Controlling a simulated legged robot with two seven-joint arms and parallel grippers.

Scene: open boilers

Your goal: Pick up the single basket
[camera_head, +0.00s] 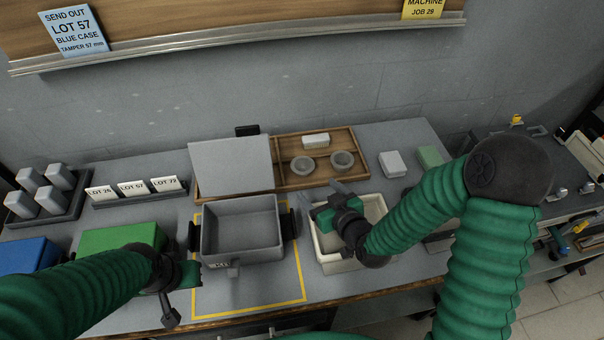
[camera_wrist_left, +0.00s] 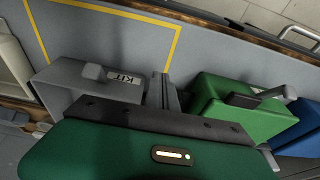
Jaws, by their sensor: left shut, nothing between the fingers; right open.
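Two small round grey cup-like pieces, which look like filter baskets, sit in the wooden tray (camera_head: 356,150): a left one (camera_head: 303,165) and a right one (camera_head: 342,160). I cannot tell which is the single basket. My right gripper (camera_head: 319,193) is open and empty, in front of and below the two pieces, over the back edge of a cream bin (camera_head: 376,207). My left gripper (camera_head: 188,273) is shut and empty beside the grey KIT case. In the left wrist view its fingers (camera_wrist_left: 165,90) show between that case and a green case.
The open grey KIT case (camera_head: 240,232) stands inside a yellow outline, its lid (camera_head: 231,165) raised behind. A green case (camera_head: 122,238) and blue case (camera_head: 28,255) stand left. A white block (camera_head: 315,140) lies in the tray. Clear table lies before the KIT case.

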